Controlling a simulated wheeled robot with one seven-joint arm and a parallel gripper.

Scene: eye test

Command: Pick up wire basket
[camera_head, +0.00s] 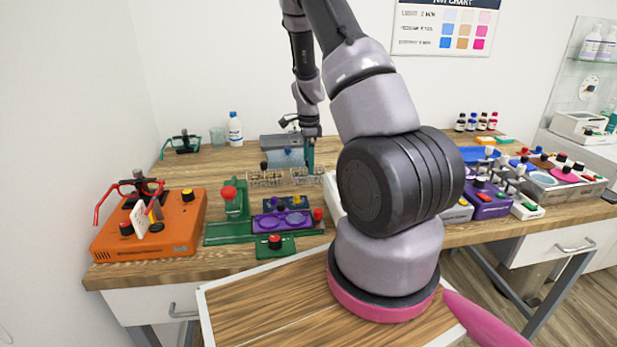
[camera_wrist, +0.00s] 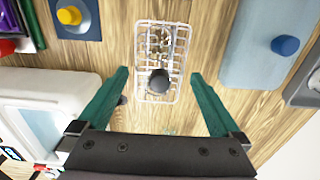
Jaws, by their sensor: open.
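The wire basket (camera_wrist: 171,97) is a pale, see-through wire grid on the wooden table. In the wrist view it is upper centre, with its long side running up the picture. It holds small metallic pieces and a dark round thing. My gripper (camera_wrist: 160,74) has two green fingers spread wide, one on each side of the basket's near part, with gaps between. Nothing is held. In the head view, pale wirework (camera_head: 266,179) shows low on the table near my gripper (camera_head: 309,160); my arm partly blocks the view to the right.
A grey device with a blue button (camera_wrist: 285,46) lies right of the basket in the wrist view. A white device (camera_wrist: 50,88) is on the left. In the head view, an orange box (camera_head: 160,232) and a green-and-purple device (camera_head: 282,222) stand in front, left of my arm.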

